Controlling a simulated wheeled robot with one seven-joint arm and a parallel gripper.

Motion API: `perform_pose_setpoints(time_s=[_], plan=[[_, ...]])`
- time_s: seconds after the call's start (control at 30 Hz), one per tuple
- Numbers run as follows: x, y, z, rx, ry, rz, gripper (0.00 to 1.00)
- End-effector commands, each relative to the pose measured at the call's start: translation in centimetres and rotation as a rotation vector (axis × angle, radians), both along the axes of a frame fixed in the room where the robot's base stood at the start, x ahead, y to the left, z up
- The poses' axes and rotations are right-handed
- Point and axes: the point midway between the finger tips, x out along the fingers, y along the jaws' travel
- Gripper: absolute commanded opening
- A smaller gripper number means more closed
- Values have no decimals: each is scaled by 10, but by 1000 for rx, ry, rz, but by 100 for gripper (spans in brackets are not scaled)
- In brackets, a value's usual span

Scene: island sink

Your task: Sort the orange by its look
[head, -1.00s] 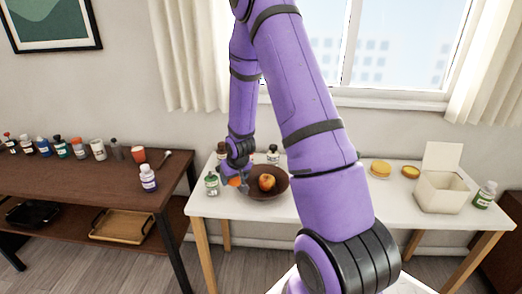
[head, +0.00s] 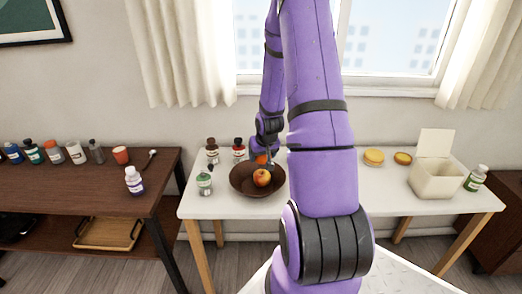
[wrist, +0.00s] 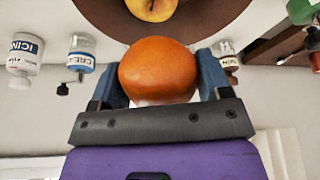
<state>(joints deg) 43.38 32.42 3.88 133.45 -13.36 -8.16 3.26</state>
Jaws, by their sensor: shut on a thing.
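My gripper (wrist: 158,84) is shut on the orange (wrist: 158,68), one finger on each side of it. The orange is smooth and evenly orange, with a paler patch low down near the gripper's palm. In the head view the orange (head: 262,159) shows small and partly hidden under my gripper (head: 265,154), at the back of the brown bowl (head: 239,184). It looks raised above the rim. A red and yellow apple (head: 262,178) lies in the bowl. A white box (head: 436,183) with its lid up stands at the table's right.
Small bottles stand close to the bowl: a green one (head: 205,184) in front left, others (head: 212,151) and (head: 238,150) behind. Two yellow round items (head: 373,156) and (head: 402,158) and a green pump bottle (head: 475,179) are right. A dark shelf table (head: 100,185) stands left.

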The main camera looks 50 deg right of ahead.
Motion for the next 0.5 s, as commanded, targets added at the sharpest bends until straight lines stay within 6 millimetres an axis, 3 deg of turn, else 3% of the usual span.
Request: perform_pose_setpoints(time_s=[0.23,0.5], plan=[[0,1,-26,1,1,1,43],[0,0,-35,-1,-1,1,43]])
